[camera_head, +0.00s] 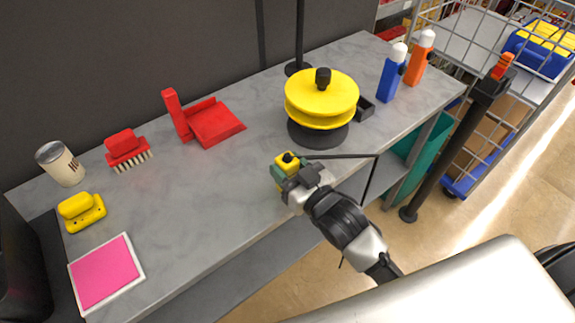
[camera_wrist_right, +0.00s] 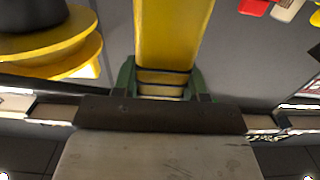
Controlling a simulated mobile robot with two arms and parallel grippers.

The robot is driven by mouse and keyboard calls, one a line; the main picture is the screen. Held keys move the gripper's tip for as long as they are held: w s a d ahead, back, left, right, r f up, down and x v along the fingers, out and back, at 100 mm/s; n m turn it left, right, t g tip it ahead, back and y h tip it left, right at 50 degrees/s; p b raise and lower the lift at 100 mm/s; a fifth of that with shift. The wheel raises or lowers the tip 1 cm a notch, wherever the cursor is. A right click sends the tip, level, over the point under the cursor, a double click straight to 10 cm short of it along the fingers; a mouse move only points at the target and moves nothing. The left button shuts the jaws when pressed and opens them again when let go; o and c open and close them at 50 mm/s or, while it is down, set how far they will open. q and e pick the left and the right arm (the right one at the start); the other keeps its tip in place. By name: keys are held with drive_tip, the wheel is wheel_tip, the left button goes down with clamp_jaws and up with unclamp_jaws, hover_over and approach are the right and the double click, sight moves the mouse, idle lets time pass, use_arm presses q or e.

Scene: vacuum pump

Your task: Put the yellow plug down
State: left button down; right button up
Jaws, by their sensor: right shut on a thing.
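The yellow plug (camera_head: 287,160) is in my right gripper (camera_head: 284,173), near the front edge of the grey worktop in the head view. A dark knob shows on its top. In the right wrist view the yellow plug (camera_wrist_right: 173,40) stands between the green fingertips of my right gripper (camera_wrist_right: 162,85), which are shut on its ringed narrow end. Whether the plug touches the worktop (camera_head: 215,185) cannot be told. My left gripper is not in view.
The yellow and black vacuum pump (camera_head: 321,95) stands just behind the gripper. A red dustpan (camera_head: 213,122), red brush (camera_head: 124,148), can (camera_head: 60,164), yellow sponge-like item (camera_head: 81,211) and pink pad (camera_head: 106,273) lie left. Blue (camera_head: 391,74) and orange (camera_head: 420,58) bottles stand right. The worktop's middle is clear.

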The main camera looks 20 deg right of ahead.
drive_tip(key=shift+f, duration=0.15)
drive_tip(key=o, duration=1)
drive_tip(key=shift+r, duration=0.25)
drive_tip(key=shift+s+d+f, duration=0.15)
drive_tip(key=shift+s, duration=0.15)
drive_tip(key=shift+b+v, duration=0.95)
drive_tip(key=shift+v, duration=4.75)
